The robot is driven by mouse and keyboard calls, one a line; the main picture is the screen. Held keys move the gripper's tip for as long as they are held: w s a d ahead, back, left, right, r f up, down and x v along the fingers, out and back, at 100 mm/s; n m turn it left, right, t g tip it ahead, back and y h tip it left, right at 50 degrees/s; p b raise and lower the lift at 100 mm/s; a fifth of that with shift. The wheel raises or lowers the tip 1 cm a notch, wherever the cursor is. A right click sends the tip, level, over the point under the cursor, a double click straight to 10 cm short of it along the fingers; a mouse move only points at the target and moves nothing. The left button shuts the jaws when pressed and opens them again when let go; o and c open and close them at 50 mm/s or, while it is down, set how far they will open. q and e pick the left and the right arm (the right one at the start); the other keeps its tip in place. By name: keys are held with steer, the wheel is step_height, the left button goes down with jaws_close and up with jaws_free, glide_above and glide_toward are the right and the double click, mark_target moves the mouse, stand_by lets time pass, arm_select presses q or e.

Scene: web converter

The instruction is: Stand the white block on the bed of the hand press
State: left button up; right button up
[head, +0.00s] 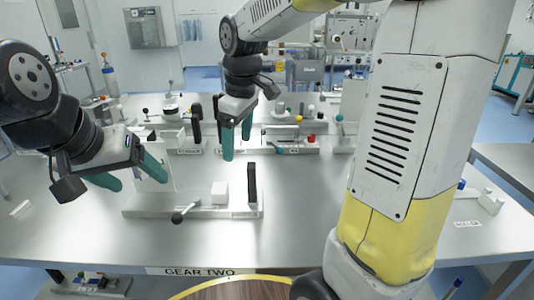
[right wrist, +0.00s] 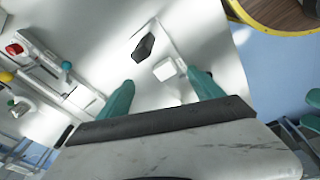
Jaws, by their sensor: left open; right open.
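A small white block (head: 219,192) stands on a long, low white base (head: 150,205) in the middle of the table. The base carries a black upright (head: 251,185) at its right end and a black-knobbed lever (head: 185,212) in front. I cannot tell for sure whether this is the hand press. My right gripper (head: 237,145) is open and empty, above and behind the block. In the right wrist view the block (right wrist: 165,69) shows beyond and between the open fingertips, apart from them. My left gripper (head: 140,184) is open and empty at the base's left end.
A thin white panel (head: 163,165) rises behind my left gripper. Several small fixtures with coloured knobs, including a red one (head: 311,138), line the back of the table. A round wooden top with a yellow rim (head: 235,290) is at the front. The table's front is clear.

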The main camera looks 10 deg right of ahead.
steer(key=s+d+r+m+t, duration=0.1)
steer(key=s+d+m+t, duration=0.1)
steer(key=s+d+m, duration=0.2)
steer(key=s+d+r+m+t+y, duration=0.1)
steer(key=s+d+m, duration=0.3)
steer(key=s, duration=0.7)
steer(key=m+t, duration=0.1)
steer(key=m, duration=0.1)
steer(key=shift+d+r+m, duration=0.15)
steer(key=shift+r+m, duration=0.1)
steer(key=shift+m, duration=0.15)
